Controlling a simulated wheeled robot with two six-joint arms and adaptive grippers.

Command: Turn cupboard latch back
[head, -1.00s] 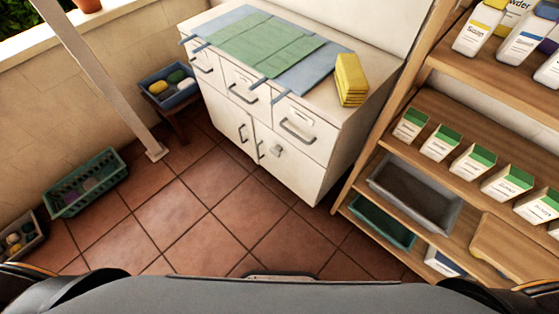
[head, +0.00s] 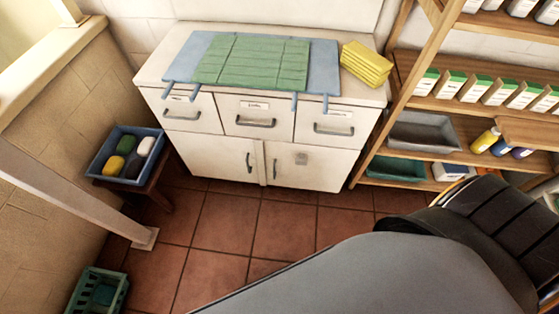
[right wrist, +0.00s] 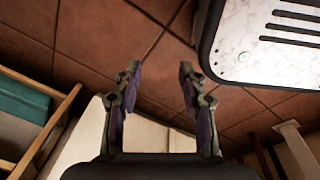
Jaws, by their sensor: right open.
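The white cupboard (head: 215,150) stands against the back wall in the head view, with a row of three drawers above two lower doors. My left gripper is not in view.
A green mat (head: 252,62) on a blue cloth and folded yellow cloths (head: 366,64) lie on the cupboard top. A wooden shelf (head: 440,103) stands close on the right. A blue crate (head: 125,155) on a stool stands left. The tiled floor (head: 225,225) in front is clear.

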